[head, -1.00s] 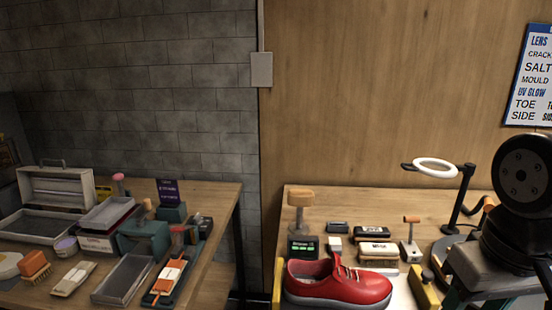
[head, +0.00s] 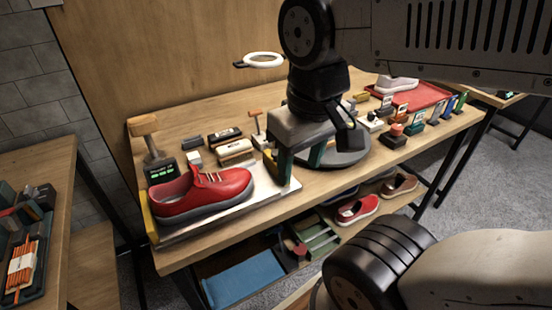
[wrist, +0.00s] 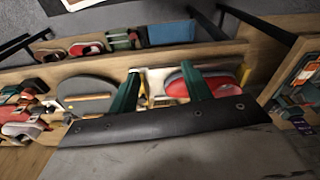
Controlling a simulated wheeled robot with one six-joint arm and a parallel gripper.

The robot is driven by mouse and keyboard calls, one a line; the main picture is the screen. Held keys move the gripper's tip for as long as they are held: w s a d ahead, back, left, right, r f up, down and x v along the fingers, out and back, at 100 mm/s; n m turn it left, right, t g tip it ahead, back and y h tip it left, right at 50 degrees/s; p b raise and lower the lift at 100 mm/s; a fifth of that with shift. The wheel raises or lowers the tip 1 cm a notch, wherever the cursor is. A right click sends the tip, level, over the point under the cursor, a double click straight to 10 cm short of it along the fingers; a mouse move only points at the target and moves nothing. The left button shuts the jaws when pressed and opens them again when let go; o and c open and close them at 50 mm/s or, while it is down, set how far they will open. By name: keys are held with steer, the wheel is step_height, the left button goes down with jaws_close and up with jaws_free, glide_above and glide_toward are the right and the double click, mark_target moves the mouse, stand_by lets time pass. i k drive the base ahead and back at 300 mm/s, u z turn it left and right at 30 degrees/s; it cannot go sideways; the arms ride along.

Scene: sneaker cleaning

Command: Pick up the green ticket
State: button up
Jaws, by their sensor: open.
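Several small upright coloured cards stand at the right end of the long bench in the head view. My gripper (head: 301,160) hangs over the middle of the bench, fingers pointing down, open and empty. It is well left of the cards and just right of the red shoe (head: 205,193). In the wrist view, my green fingers (wrist: 160,74) are spread apart above the bench, and I cannot make out the green card.
A red tray (head: 425,97) with a pale shoe lies at the back right. A white ring lamp (head: 264,61) stands behind my gripper. Brushes and small boxes crowd the bench's left half.

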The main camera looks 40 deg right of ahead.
mark_target(458, 112)
steer(key=u, duration=1.5)
steer(key=k, duration=1.5)
steer(key=z, duration=2.75)
